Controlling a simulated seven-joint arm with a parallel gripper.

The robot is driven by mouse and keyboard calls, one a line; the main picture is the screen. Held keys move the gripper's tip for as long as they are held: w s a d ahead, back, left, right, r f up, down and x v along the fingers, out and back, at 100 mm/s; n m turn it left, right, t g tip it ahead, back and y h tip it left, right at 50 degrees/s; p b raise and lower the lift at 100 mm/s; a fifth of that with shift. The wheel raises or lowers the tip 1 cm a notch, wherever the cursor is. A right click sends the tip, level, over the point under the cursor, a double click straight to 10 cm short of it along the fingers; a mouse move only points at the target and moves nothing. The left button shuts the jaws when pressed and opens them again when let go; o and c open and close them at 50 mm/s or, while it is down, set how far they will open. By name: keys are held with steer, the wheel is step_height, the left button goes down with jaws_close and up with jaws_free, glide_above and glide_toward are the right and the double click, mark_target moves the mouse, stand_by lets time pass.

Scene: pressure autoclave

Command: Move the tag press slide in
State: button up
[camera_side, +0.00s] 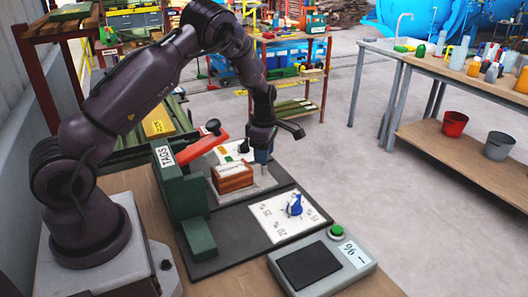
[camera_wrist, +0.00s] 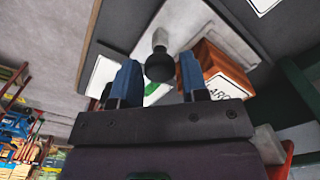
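The tag press is a green body (camera_side: 182,190) marked TAGS, on a dark base. A pale grey plate (camera_side: 265,180), which looks like its slide, lies beside the body and carries a reddish-brown block with a white label (camera_side: 232,178). In the wrist view, a black ball knob (camera_wrist: 160,66) on a short grey stem stands on the pale plate (camera_wrist: 140,25). My gripper (camera_wrist: 157,80) is open, with its blue fingertips on either side of the knob and gaps showing. In the side view, my gripper (camera_side: 262,152) is low at the plate's far end and hides the knob.
A red lever with a black knob (camera_side: 203,144) rises above the plate near the block. In front are a white dial card with a blue pointer (camera_side: 294,206) and a grey box with a green button (camera_side: 337,232).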

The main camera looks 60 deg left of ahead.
jaws_close()
steer(key=shift+s, duration=2.15)
steer(key=shift+o, duration=1.9)
jaws_free()
step_height(320, 180, up, 13)
